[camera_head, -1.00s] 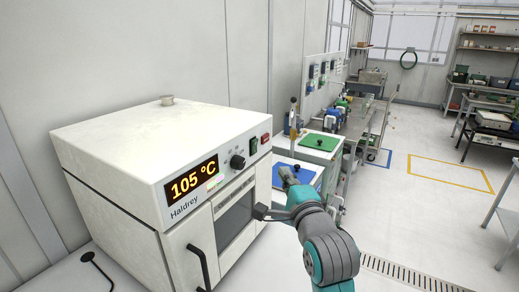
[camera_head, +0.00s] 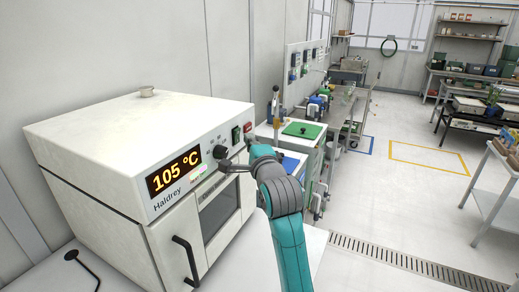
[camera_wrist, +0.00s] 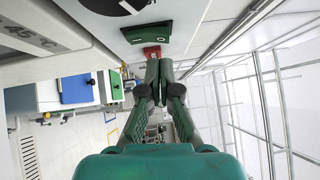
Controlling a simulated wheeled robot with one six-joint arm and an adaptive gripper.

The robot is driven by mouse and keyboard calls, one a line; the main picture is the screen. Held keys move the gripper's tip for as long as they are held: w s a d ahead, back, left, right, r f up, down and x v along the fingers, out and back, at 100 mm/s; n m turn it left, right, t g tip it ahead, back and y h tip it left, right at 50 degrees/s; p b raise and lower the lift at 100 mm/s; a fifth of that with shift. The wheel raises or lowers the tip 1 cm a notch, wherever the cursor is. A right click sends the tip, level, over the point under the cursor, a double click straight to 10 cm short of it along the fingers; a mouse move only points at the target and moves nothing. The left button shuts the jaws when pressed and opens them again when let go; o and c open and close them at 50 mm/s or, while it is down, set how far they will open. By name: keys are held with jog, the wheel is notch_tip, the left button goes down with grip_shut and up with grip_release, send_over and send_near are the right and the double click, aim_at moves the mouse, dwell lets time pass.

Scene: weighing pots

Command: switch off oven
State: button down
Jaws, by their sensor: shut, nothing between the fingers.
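The white oven (camera_head: 120,150) stands at the left in the head view, its display (camera_head: 172,172) lit at 105 °C. A dark knob (camera_head: 220,152), a green rocker switch (camera_head: 236,135) and a red button (camera_head: 248,127) sit along its front panel. In the wrist view my gripper (camera_wrist: 158,63) is shut and empty. Its fingertips are just below the red button (camera_wrist: 152,51) in the picture and overlap its lower edge. I cannot tell if they touch it. The green switch (camera_wrist: 148,31) and part of the knob (camera_wrist: 112,4) are above.
The oven's black door handle (camera_head: 186,258) projects from its front, low and left of my arm. A cabinet with a green lid (camera_head: 302,130) and a blue lid stands right of the oven. The floor (camera_head: 390,210) farther right is open.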

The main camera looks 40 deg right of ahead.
aim_at(237, 136)
jog(key=shift+w+a+r, duration=0.1)
jog(key=shift+w+a, duration=0.1)
jog(key=shift+w, duration=0.35)
jog(key=shift+w+a+r, duration=0.1)
jog(key=shift+w+a, duration=0.05)
jog(key=shift+w, duration=0.35)
jog(key=shift+w, duration=0.1)
